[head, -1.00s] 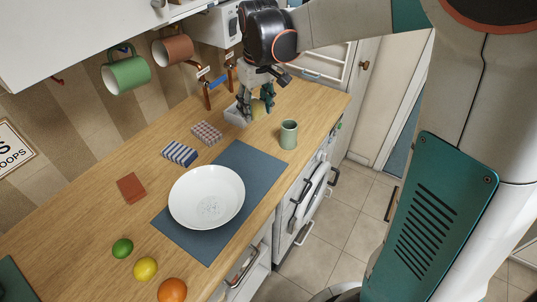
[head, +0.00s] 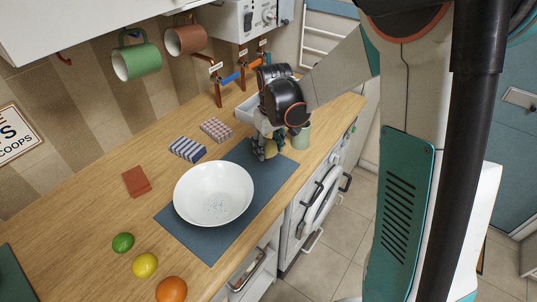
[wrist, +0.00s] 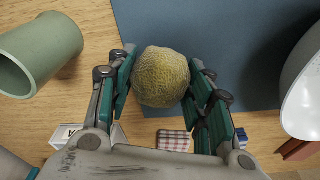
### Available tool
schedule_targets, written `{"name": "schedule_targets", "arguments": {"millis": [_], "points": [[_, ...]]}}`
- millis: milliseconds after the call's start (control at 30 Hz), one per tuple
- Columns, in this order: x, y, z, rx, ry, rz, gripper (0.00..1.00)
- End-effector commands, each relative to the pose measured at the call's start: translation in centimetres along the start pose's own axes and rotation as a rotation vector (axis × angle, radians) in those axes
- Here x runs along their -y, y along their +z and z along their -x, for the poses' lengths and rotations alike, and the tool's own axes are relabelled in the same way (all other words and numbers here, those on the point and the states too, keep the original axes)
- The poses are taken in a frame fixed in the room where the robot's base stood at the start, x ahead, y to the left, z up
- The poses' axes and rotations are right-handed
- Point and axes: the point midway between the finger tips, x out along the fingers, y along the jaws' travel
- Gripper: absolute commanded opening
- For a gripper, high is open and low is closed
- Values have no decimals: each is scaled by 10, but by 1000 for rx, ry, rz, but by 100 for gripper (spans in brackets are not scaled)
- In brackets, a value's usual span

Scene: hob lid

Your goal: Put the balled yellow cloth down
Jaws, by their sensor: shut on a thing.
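The balled yellow cloth (wrist: 161,77) is round and rough-textured, held between the two fingers of my gripper (wrist: 160,82) in the wrist view. In the head view, my gripper (head: 265,150) points down over the far end of the blue mat, and the cloth (head: 270,149) shows partly behind its fingers. In the wrist view the ball overlaps the edge between the blue mat (wrist: 215,30) and the wooden worktop. I cannot tell whether the ball touches the surface or hangs just above it.
A green cup (head: 301,136) stands close right of my gripper. A white bowl (head: 213,194) sits on the mat. A white tray (head: 247,112) is behind my gripper. A checked cloth (head: 216,130), a striped cloth (head: 187,149) and a terracotta cloth (head: 136,181) lie left. Fruit lies nearer.

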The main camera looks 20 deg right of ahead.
Motion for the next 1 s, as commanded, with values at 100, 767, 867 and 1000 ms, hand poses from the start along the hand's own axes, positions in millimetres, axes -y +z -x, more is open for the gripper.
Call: {"name": "schedule_targets", "arguments": {"millis": [100,767,867,1000], "points": [[0,2,-21,0,0,0,28],[0,4,-33,0,0,0,67],[0,4,-33,0,0,0,67],[0,4,-33,0,0,0,67]]}}
